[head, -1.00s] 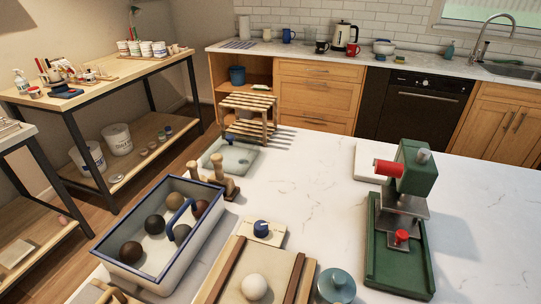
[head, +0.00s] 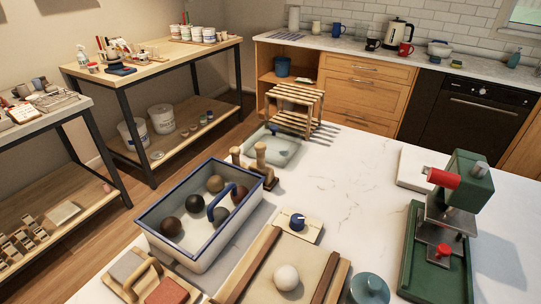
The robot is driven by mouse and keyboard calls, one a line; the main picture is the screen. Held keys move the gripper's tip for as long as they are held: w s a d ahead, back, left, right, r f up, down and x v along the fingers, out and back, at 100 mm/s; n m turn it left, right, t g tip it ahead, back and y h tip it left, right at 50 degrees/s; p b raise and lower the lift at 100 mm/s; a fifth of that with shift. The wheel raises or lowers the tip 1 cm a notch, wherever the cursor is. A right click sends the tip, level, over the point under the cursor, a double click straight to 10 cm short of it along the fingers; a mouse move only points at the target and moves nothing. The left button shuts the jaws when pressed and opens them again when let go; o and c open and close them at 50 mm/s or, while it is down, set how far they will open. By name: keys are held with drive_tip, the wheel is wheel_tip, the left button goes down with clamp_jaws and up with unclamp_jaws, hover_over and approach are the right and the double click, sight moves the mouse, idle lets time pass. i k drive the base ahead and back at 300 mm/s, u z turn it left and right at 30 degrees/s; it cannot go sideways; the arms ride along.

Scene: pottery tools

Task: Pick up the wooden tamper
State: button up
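Two upright wooden pieces with rounded tops stand close together on a small dark base behind the blue-rimmed bin on the white counter. The nearer, larger one looks like the wooden tamper (head: 260,158); the other wooden piece (head: 236,156) is just left of it. I cannot tell for sure which is the tamper. The bin partly hides their lower parts. My gripper is not in view.
The blue-rimmed bin (head: 152,223) holds several clay balls and a blue handle. A slatted wooden rack (head: 296,98) and a shallow tray (head: 290,150) stand behind. A green press (head: 420,262) stands right. The counter's middle is clear.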

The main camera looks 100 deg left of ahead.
sight(235, 152)
drive_tip(key=u, duration=0.05)
drive_tip(key=k, duration=2.8)
drive_tip(key=u, duration=1.85)
drive_tip(key=i, duration=1.05)
